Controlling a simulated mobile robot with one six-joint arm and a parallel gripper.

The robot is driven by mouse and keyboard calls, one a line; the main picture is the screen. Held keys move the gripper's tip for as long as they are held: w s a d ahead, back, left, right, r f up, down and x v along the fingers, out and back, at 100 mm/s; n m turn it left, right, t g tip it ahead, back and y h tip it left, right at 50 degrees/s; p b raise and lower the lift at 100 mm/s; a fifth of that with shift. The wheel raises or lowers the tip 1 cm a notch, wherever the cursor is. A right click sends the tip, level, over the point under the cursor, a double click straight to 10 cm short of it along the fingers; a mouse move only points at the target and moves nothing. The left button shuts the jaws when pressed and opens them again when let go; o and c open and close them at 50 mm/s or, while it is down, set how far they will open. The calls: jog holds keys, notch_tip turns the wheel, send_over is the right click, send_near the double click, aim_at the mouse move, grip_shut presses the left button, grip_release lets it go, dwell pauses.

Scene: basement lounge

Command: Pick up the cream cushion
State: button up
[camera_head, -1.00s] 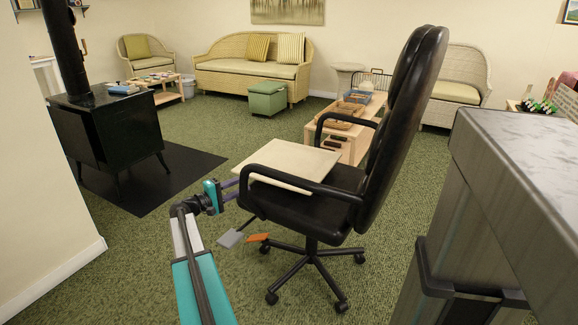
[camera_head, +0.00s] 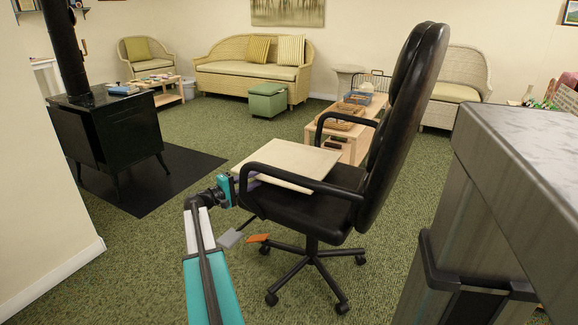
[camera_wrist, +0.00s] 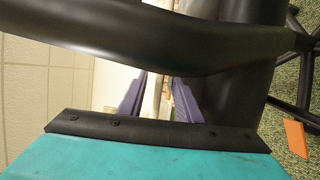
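The cream cushion (camera_head: 291,161) is a flat, square pad lying on the seat of a black office chair (camera_head: 322,190), between its armrests. My gripper (camera_head: 251,184) is at the cushion's near left edge, with its fingers mostly hidden behind the near armrest in the head view. In the wrist view, the purple fingers of my gripper (camera_wrist: 158,84) stand apart, with the cushion's pale edge (camera_wrist: 152,92) around and between them. I see no clear contact. The black armrest crosses in front of the camera and hides part of the cushion.
The near armrest (camera_wrist: 190,52) runs close over my gripper. A black stove (camera_head: 115,130) stands at left, and a grey-topped counter (camera_head: 530,150) at right. A low wooden table (camera_head: 350,146) is behind the chair. Green carpet is free left of the chair.

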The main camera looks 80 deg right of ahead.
jog(key=shift+s+d, duration=0.2)
jog(key=shift+d, duration=0.1)
dwell(0.4)
grip_shut()
